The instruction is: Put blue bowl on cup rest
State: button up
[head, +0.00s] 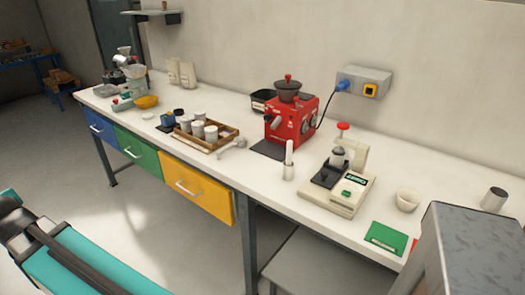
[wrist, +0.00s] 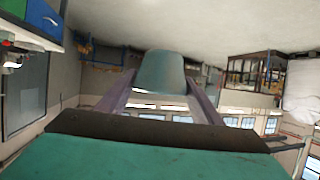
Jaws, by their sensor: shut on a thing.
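My gripper (wrist: 162,84) is in the wrist view, its two fingers shut on the sides of a blue-grey bowl (wrist: 162,68). The bowl is held off any surface, with floor and room behind it. The head view shows part of my teal arm at the lower left, but neither gripper nor held bowl. On the bench, a red machine (head: 290,122) has a dark plate (head: 269,150) at its front. A beige machine (head: 345,198) has a dark platform (head: 327,176). I cannot tell which part is the cup rest.
The white bench (head: 225,165) also holds a wooden tray (head: 208,150) of cups, a yellow bowl (head: 147,102), a white bowl (head: 408,200), a grey cup (head: 494,199) and a green mat (head: 386,238). A grey metal block (head: 478,245) stands at the front right. Floor at left is clear.

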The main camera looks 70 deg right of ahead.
jog(key=s+d+f+m+g+h, duration=0.2)
jog(key=s+d+f+m+h, duration=0.15)
jog(key=d, duration=0.85)
jog(key=s+d+f+m+g+h+b, duration=0.1)
jog(key=s+d+f+m+h, duration=0.3)
jog(key=d, duration=0.9)
jog(key=s+d+f+m+g+h, duration=0.1)
jog(key=s+d+m+g+h, duration=0.3)
jog(key=d, duration=0.8)
jog(key=s+d+m+g, duration=0.3)
jog(key=s+d, duration=0.5)
jog(key=s, duration=0.3)
jog(key=s+d+m+g+h, duration=0.1)
jog(key=s+d+m+g, duration=0.2)
jog(key=s+d, duration=0.5)
jog(key=s+d+f+m+g+b, duration=0.1)
jog(key=s+d+m+g, duration=0.2)
jog(key=s+d, duration=0.6)
jog(key=shift+s+g+h, duration=0.35)
jog(key=shift+s+g, duration=0.05)
jog(key=shift+s, duration=2.55)
jog(key=shift+d, duration=0.15)
